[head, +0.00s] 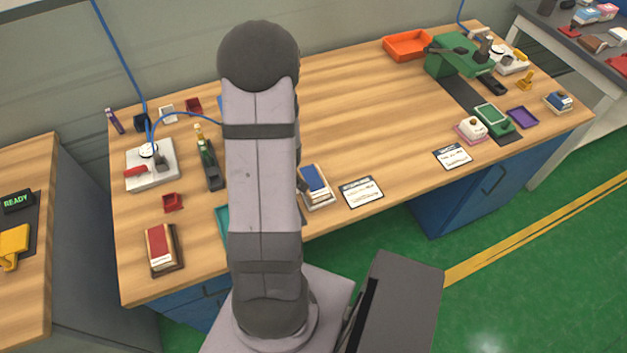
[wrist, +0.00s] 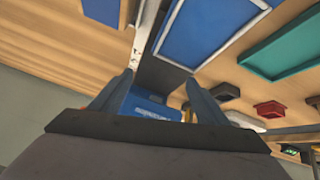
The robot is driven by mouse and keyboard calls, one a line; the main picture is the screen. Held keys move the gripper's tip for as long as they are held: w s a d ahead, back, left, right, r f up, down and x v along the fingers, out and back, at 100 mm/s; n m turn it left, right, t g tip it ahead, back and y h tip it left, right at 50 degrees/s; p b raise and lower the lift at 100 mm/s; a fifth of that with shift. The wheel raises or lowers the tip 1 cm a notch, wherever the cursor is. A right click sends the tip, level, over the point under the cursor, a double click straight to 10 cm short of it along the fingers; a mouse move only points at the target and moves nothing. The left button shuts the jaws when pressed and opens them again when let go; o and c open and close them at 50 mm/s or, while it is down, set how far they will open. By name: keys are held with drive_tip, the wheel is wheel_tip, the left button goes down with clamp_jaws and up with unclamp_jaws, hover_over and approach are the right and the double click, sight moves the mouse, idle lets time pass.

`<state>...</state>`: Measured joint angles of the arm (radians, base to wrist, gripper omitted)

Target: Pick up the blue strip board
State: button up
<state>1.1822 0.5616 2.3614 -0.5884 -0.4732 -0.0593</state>
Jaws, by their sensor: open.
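My gripper (wrist: 158,88) shows in the wrist view, its two dark fingers spread apart. A blue block with a pale label (wrist: 150,106) shows in the gap between the fingers; I cannot tell whether they touch it. A flat blue panel with a white rim (wrist: 208,38) lies beyond the right finger. I cannot tell which blue thing is the strip board. In the head view, a blue-topped piece on a pale base (head: 314,180) lies right of my arm, and a blue edge (head: 220,104) shows left of it. My arm hides the gripper there.
A teal tray (wrist: 290,45) and a dark red box (wrist: 270,109) are at the right in the wrist view. On the wooden table (head: 345,110), a white fixture (head: 152,167) stands left and a green machine (head: 455,56) back right. The table's middle is clear.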

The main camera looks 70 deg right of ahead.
sight(307, 167)
drive_tip(key=shift+m+t+h, duration=0.6)
drive_tip(key=shift+m+h, duration=0.3)
drive_tip(key=s+d, duration=0.1)
drive_tip(key=s, duration=0.1)
drive_tip(key=s+d, duration=0.2)
drive_tip(key=s+d+p, duration=0.1)
drive_tip(key=s+d, duration=0.1)
drive_tip(key=s, duration=0.1)
drive_tip(key=shift+f, duration=0.35)
drive_tip(key=s+f, duration=0.1)
drive_tip(key=s+a+t+b, duration=0.1)
drive_tip(key=shift+s+a+f+h, duration=0.15)
drive_tip(key=shift+s+f+h, duration=0.15)
drive_tip(key=shift+s+f, duration=0.1)
drive_tip(key=shift+m+t+h, duration=0.6)
drive_tip(key=shift+t+h, duration=0.3)
drive_tip(key=s, duration=0.1)
drive_tip(key=s+a, duration=0.2)
drive_tip(key=shift+s+a+r+b, duration=0.1)
drive_tip(key=shift+a+r+b, duration=0.1)
drive_tip(key=shift+r+b, duration=0.15)
drive_tip(key=shift+s+a+f, duration=0.1)
drive_tip(key=shift+a, duration=0.15)
drive_tip(key=shift+p+x, duration=0.7)
drive_tip(key=shift+x, duration=1.85)
drive_tip(key=c, duration=1.2)
drive_tip(key=shift+r, duration=0.25)
